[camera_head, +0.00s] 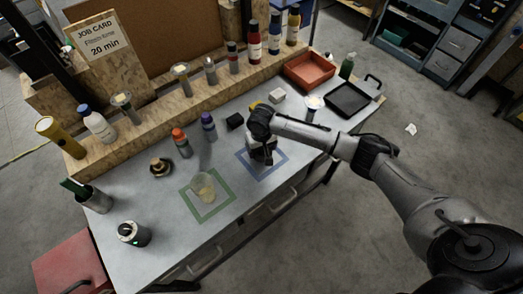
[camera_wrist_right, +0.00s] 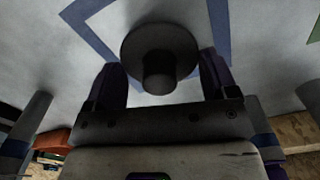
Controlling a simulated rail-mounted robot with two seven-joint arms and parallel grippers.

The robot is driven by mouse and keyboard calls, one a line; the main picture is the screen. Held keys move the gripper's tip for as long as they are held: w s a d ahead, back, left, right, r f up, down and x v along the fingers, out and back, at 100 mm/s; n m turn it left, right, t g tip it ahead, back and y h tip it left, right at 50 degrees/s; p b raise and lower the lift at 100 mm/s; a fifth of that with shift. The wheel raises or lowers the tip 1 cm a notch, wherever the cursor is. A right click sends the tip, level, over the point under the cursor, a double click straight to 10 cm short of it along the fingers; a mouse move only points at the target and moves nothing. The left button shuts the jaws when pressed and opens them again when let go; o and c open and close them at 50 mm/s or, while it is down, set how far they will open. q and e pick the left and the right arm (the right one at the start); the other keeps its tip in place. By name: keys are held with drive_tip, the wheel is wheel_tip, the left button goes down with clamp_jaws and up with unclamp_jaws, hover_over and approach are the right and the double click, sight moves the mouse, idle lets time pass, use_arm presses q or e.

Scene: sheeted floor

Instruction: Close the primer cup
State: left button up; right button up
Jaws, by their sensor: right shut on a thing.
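The primer cup (camera_head: 204,187) is clear with a pale yellowish content. It stands upright and looks open at the top, inside the green square outline (camera_head: 190,205) on the bench. My right gripper (camera_head: 262,156) is over the blue square outline (camera_head: 280,168), to the right of the cup and apart from it. In the right wrist view, a dark round lid with a knob (camera_wrist_right: 160,42) sits between the fingers of my right gripper (camera_wrist_right: 160,80), which is shut on it. I cannot tell whether the lid touches the bench. My left gripper is not in view.
A dark canister (camera_head: 134,234) stands at the front left of the bench, near a holder (camera_head: 95,197). An orange-capped bottle (camera_head: 182,143) and a purple-capped bottle (camera_head: 208,126) stand behind the cup. An orange tray (camera_head: 309,72) and black tray (camera_head: 348,100) lie at the right.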

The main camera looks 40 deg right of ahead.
drive_tip(key=r, duration=0.1)
drive_tip(key=s+r, duration=0.1)
drive_tip(key=r, duration=0.1)
drive_tip(key=shift+p, duration=0.3)
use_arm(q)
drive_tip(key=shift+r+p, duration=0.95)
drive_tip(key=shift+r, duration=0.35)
use_arm(e)
drive_tip(key=s+r, duration=0.6)
drive_tip(key=s, duration=0.4)
drive_tip(key=shift+s+d, duration=0.3)
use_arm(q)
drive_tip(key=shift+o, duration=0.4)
